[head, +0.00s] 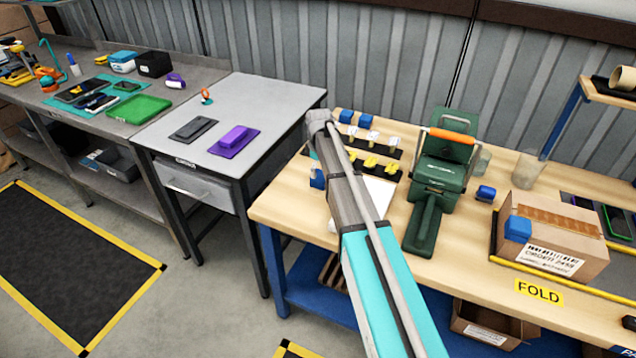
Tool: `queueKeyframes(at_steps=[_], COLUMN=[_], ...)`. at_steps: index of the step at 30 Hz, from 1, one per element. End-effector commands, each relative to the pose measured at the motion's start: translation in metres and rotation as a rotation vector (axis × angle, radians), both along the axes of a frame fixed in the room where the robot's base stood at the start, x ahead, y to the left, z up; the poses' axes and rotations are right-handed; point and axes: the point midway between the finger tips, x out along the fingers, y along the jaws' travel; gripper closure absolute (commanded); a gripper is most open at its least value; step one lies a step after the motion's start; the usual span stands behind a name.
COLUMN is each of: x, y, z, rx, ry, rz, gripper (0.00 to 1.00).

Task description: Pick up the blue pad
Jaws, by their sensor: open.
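Several small blue blocks could be the blue pad, and I cannot tell which one it is. Another blue piece (486,193) lies on the wooden bench between the green press and the carton. Two more blue blocks, a left one (346,116) and a right one (365,119), sit at the back of the bench. My arm crosses the middle of the view and hides part of the bench. My gripper does not show.
A green press (442,165) with an orange handle stands on the wooden bench (474,257). Clear cups (527,169) stand behind the blue piece.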

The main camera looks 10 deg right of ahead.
Motion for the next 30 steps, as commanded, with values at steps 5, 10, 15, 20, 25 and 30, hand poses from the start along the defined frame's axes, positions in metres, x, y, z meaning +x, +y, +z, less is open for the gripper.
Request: queueKeyframes(at_steps=[5,10,15,20,25,30], x=[0.0,0.0,0.0,0.0,0.0,0.0], y=[-0.001,-0.001,-0.001,-0.001,-0.001,-0.001], z=[-0.017,-0.025,-0.027,-0.026,-0.026,-0.026], rx=[0.0,0.0,0.0,0.0,0.0,0.0], ry=[0.0,0.0,0.0,0.0,0.0,0.0], rz=[0.0,0.0,0.0,0.0,0.0,0.0], gripper=[0.0,0.0,0.0,0.0,0.0,0.0])
